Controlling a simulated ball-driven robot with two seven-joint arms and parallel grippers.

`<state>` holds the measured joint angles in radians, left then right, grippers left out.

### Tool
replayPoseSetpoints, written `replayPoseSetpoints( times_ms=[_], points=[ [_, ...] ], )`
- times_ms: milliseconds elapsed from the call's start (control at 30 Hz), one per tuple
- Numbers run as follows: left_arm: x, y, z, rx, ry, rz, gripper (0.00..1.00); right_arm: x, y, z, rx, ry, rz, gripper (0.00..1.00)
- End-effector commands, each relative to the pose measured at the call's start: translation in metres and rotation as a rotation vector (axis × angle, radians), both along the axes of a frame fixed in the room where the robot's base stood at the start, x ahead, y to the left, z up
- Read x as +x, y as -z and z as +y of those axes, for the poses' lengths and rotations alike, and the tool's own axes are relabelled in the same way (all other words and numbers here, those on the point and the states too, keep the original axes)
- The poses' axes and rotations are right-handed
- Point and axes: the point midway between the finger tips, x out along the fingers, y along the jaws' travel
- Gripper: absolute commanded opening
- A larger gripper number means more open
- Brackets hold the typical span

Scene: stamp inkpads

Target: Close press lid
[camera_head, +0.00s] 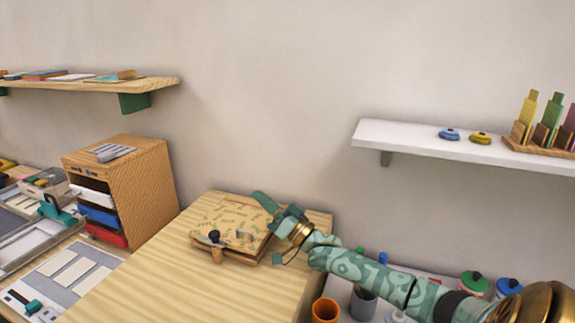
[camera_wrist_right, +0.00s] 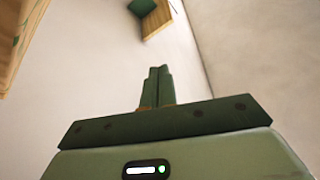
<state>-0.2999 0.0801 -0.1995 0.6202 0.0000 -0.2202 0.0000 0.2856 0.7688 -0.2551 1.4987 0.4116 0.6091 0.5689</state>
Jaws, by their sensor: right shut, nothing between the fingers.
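The press (camera_head: 197,241) is a low wooden box on the light wooden table, with a lid (camera_head: 235,219) covered in a green leaf-like print. The lid lies over the base; I cannot tell whether it is fully down. A dark round knob (camera_head: 214,236) and a grey metal piece (camera_head: 246,235) show at its front. My right gripper (camera_head: 263,202) is at the press's right rear side, over or beside the lid edge; contact is unclear. Its fingers (camera_wrist_right: 156,88) are together and empty in the right wrist view. My left gripper is out of view.
A wooden drawer unit (camera_head: 138,185) stands left of the table (camera_head: 125,292). A white shelf (camera_head: 400,139) and a wooden shelf (camera_head: 150,84) hang on the wall above. An orange cup (camera_head: 325,311) and several jars stand at lower right, near my right arm.

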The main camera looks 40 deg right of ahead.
Motion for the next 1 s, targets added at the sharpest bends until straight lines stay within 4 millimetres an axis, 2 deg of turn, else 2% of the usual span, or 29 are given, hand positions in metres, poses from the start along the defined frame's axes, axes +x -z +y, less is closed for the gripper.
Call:
replayPoseSetpoints(
  times_ms=[400,1000],
  points=[
    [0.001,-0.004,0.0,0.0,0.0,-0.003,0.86,-0.008,0.02,0.015,0.003,0.001,0.002,0.0],
    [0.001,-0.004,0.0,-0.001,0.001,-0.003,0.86,-0.009,0.023,0.017,0.004,0.001,0.004,0.0]
  ],
)
